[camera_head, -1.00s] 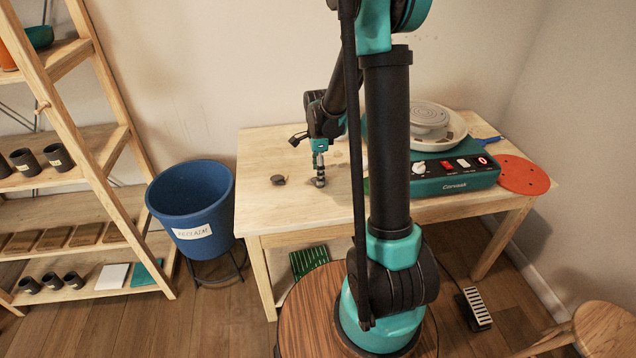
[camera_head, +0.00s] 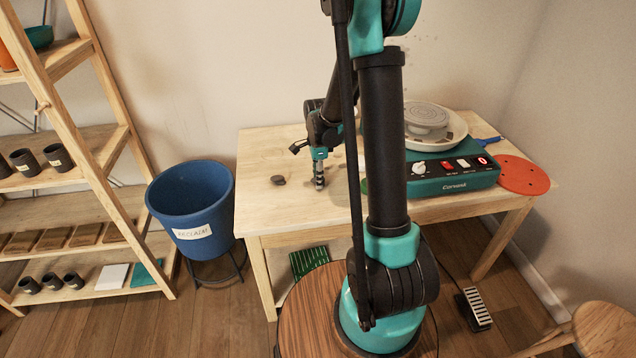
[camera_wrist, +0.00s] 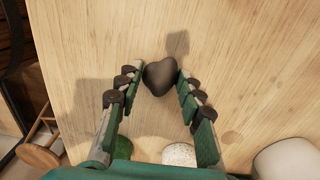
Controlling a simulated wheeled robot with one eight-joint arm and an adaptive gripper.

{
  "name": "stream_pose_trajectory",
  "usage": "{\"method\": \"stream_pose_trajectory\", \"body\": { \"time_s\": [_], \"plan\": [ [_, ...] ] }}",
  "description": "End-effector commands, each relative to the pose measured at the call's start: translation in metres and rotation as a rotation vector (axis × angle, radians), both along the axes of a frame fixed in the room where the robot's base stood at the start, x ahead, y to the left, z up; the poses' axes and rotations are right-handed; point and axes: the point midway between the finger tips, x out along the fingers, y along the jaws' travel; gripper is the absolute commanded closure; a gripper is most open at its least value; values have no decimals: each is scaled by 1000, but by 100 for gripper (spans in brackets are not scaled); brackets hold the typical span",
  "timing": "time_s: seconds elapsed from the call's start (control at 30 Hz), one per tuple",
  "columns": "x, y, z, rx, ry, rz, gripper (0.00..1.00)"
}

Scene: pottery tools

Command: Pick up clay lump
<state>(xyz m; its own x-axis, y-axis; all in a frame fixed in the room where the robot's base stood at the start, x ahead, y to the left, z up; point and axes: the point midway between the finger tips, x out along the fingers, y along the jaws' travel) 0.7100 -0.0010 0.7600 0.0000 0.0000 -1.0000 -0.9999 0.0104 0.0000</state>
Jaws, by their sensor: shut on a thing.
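The clay lump (camera_wrist: 161,77) is dark grey-brown and looks heart-shaped from above in the wrist view. My gripper (camera_wrist: 155,78) has one finger on each side of it near the tips and is shut on it. A shadow falls on the wood just beyond the lump. In the head view my gripper (camera_head: 319,186) points down over the left half of the wooden table (camera_head: 262,215).
The teal pottery wheel (camera_head: 455,182) and orange disc (camera_head: 523,175) are on the right. A blue bin (camera_head: 191,215) stands left of the table, beside a wooden shelf (camera_head: 110,200). The table's front left is clear.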

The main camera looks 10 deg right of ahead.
Motion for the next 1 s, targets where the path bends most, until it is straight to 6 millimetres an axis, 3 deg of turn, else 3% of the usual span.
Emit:
{"method": "stream_pose_trajectory", "body": {
  "time_s": [0.27,0.47,0.57,1.0],
  "plan": [
    [0,0,3,0,0,0,92],
    [0,0,18,0,0,0,92],
    [-1,0,34,0,0,0,92],
    [-1,0,148,0,0,0,92]
  ]
}}
